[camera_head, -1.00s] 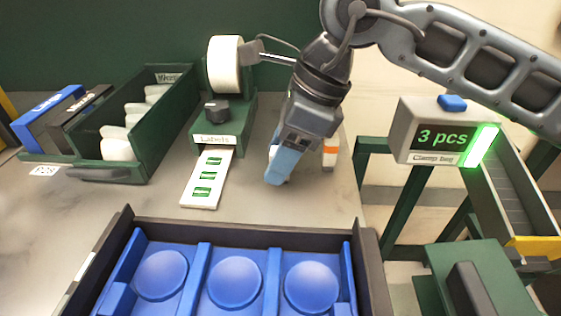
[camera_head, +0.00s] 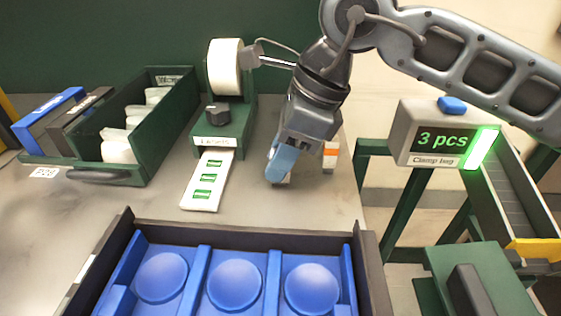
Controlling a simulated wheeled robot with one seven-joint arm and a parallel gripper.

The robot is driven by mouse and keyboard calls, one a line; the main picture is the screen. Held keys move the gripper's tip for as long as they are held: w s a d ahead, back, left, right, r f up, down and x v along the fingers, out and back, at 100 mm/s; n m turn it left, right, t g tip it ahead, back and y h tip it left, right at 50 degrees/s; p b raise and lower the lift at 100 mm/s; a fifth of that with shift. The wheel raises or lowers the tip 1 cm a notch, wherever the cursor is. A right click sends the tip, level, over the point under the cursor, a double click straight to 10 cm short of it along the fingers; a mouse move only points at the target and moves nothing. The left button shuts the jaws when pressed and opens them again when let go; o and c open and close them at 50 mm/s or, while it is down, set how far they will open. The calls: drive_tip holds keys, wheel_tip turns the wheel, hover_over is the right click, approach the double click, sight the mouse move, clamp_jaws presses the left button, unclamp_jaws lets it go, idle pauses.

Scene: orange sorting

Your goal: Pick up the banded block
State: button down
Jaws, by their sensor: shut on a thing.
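My gripper (camera_head: 281,176), with blue fingers, points down at the bench right of the label dispenser. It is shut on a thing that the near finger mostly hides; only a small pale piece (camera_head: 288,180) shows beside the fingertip. I cannot tell whether this piece carries a band. A small upright white block with an orange band (camera_head: 330,155) stands on the bench just right of the gripper, apart from the visible finger.
A label dispenser (camera_head: 222,140) with a printed strip (camera_head: 209,182) stands left of the gripper. A green bin (camera_head: 165,130) of white pieces is farther left. A dark-rimmed tray (camera_head: 300,233) with blue domed pockets lies in front. A "3 pcs" display (camera_head: 440,140) stands right.

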drive_tip(key=shift+r, duration=0.55)
drive_tip(key=v, duration=0.4)
drive_tip(key=s+d+r, duration=0.3)
drive_tip(key=d+r, duration=0.3)
drive_tip(key=d, duration=0.3)
drive_tip(key=shift+s+d+b, duration=0.25)
drive_tip(key=shift+s+b, duration=0.1)
drive_tip(key=shift+s, duration=0.05)
